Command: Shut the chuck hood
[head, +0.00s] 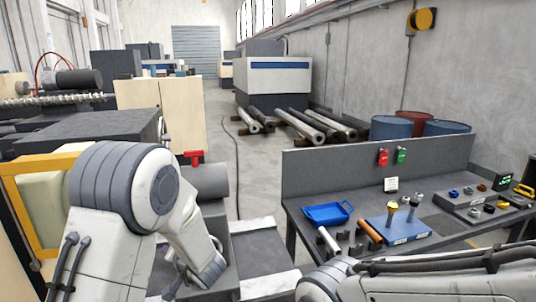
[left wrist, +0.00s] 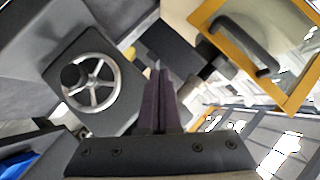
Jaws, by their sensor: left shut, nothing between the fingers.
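The chuck hood (head: 45,207), a yellow-framed panel with a pale window, stands at the left edge of the head view, partly covered by my left arm. In the left wrist view the yellow-framed hood (left wrist: 290,68) is at the upper right, with a dark bar handle (left wrist: 245,45) across it. My left gripper (left wrist: 160,75) is shut and empty, pointing between the hood and a handwheel, apart from the handle. In the head view its fingers are hard to make out below my left arm. My right arm shows at the bottom right, but its gripper is out of view.
A handwheel (left wrist: 92,83) on a dark housing is left of my left fingers. A grey cylinder with a red handle (head: 194,157) stands just beyond my left arm. At right is a bench with a blue tray (head: 327,214) and tools. Open floor lies between machine and bench.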

